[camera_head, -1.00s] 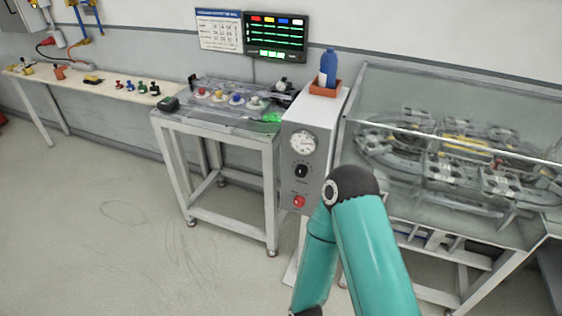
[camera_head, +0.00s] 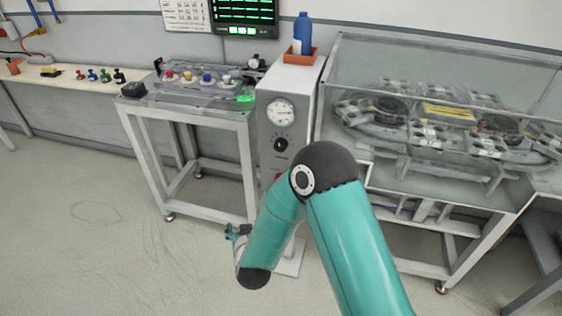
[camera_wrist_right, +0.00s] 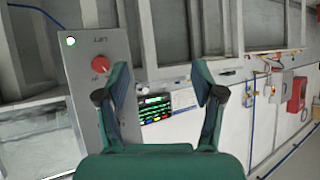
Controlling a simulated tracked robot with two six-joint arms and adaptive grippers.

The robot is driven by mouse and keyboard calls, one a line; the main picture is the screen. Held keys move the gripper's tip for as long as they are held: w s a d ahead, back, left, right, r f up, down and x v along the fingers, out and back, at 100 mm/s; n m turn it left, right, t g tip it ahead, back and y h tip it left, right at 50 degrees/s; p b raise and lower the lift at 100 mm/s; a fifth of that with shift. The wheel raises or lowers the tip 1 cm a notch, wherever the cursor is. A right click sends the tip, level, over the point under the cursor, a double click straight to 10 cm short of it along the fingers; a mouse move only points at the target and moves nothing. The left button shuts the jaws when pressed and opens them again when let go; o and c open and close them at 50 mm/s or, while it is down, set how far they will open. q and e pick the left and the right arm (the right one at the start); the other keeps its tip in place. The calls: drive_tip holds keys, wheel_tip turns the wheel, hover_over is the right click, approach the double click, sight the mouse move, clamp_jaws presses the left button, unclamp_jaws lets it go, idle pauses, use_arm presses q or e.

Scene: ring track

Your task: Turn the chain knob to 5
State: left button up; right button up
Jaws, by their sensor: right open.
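The chain knob seems to be the black round knob (camera_head: 281,144) on the front of the grey control cabinet (camera_head: 295,85), under a white dial gauge (camera_head: 281,112). Its setting is too small to read. Part of a red button (camera_head: 279,177) shows below it, mostly hidden by my right arm. My right gripper (camera_head: 236,231) is low, below and left of the knob, apart from the cabinet. In the wrist view my right gripper (camera_wrist_right: 160,78) is open and empty. A grey panel with a red knob (camera_wrist_right: 102,64) shows beyond its left finger. My left gripper is not in view.
A glass-covered ring track (camera_head: 440,120) stands right of the cabinet. A small metal-framed table (camera_head: 190,115) with coloured parts stands left. A blue bottle (camera_head: 302,35) sits in an orange tray (camera_head: 300,58) on the cabinet. The floor at left is free.

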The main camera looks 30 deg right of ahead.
drive_tip(key=w+d+r+m+t+h+b, duration=0.2)
drive_tip(key=d+r+m+h+b, duration=0.15)
drive_tip(key=r+h, duration=0.3)
drive_tip(key=m+g+h, duration=0.1)
drive_tip(key=m+h, duration=0.1)
drive_tip(key=h, duration=0.1)
approach(279, 147)
drive_tip(key=shift+n, duration=0.35)
drive_tip(key=p+x, duration=0.2)
drive_tip(key=x, duration=0.8)
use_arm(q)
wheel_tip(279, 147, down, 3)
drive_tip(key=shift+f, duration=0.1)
